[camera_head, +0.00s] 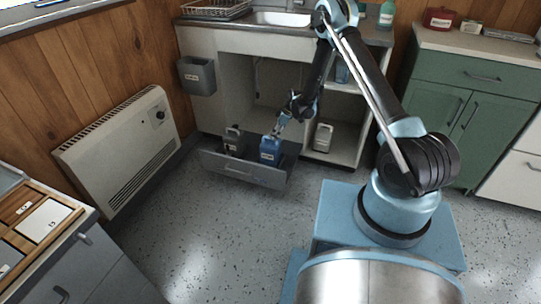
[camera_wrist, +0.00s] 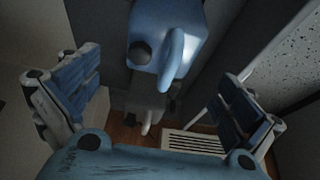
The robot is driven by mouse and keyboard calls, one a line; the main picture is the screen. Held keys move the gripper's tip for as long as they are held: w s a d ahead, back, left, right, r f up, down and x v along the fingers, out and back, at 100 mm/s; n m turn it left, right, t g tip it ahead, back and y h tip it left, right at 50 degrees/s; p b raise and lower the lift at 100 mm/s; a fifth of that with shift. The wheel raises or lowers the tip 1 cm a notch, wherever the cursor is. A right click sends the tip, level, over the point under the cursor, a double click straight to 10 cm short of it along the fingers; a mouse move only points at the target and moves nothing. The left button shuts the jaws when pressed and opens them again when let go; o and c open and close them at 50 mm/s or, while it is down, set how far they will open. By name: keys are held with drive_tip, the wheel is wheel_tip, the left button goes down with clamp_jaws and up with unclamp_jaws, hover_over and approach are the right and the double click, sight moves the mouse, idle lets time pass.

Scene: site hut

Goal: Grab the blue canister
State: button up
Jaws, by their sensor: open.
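The blue canister (camera_head: 270,150) stands in an open, low grey drawer (camera_head: 240,173) under the sink, with a pale label on its front. My gripper (camera_head: 281,124) is just above its top. In the wrist view the blue canister (camera_wrist: 190,22) shows its handle and a dark round cap, at the top middle. My gripper (camera_wrist: 160,70) is open there, with one blue-padded finger on each side and nothing held between them. The canister's lower part is hidden by the drawer front in the head view.
A dark grey canister (camera_head: 233,140) stands close left of the blue one in the drawer. A whitish canister (camera_head: 323,137) stands in the cabinet bay to the right. The speckled floor (camera_head: 215,235) in front is clear.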

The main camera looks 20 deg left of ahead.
sight(271, 142)
drive_tip(key=shift+x, duration=4.15)
drive_tip(key=shift+s, duration=0.2)
drive_tip(key=c, duration=1.3)
drive_tip(key=shift+c, duration=0.2)
